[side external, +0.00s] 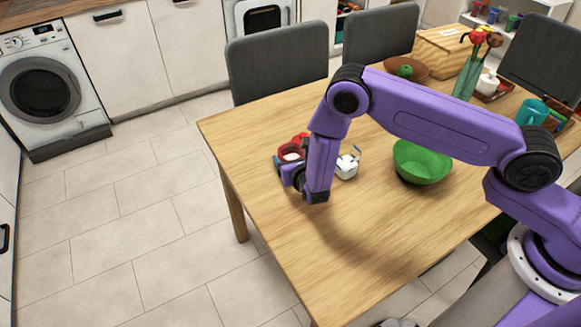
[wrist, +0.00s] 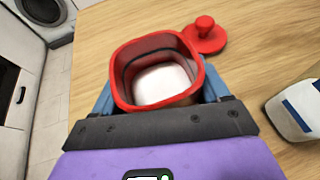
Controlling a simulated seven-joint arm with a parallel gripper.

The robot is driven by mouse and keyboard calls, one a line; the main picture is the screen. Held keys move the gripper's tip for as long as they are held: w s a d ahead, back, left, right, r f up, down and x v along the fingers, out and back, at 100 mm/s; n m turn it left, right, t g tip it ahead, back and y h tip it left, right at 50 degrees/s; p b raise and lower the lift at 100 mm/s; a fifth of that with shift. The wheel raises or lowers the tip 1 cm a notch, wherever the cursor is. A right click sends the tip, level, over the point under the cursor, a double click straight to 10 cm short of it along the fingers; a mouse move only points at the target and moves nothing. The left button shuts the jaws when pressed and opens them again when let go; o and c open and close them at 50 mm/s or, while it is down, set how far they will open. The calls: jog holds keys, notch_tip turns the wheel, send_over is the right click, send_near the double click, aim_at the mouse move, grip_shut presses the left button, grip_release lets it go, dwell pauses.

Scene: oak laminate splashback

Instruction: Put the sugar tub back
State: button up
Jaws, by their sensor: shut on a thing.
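An open red tub (side external: 290,151) with white contents stands between my gripper's fingers near the table's far left edge. I take it to be the sugar tub. In the wrist view the tub (wrist: 122,72) shows its square red rim from above, with a finger on each side. My gripper (side external: 288,176) is shut on it. A red lid with a round knob (wrist: 205,36) lies off the tub, just beyond it on the table. I cannot tell whether the tub touches the table.
A white container with blue parts (side external: 347,167) stands right of my gripper. A green bowl (side external: 421,164) sits farther right. A brown bowl (side external: 407,68), a vase with flowers (side external: 468,76) and a teal mug (side external: 531,112) stand toward the back right. The front table area is clear.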

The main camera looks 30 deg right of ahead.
jog(key=shift+w+f, duration=0.15)
jog(key=shift+f, duration=1.5)
jog(key=o, duration=1.4)
jog(key=shift+f, duration=0.15)
jog(key=shift+c, duration=0.2)
jog(key=shift+a+r, duration=0.1)
jog(key=shift+r, duration=0.1)
jog(key=v, duration=1.2)
jog(key=shift+f, duration=0.1)
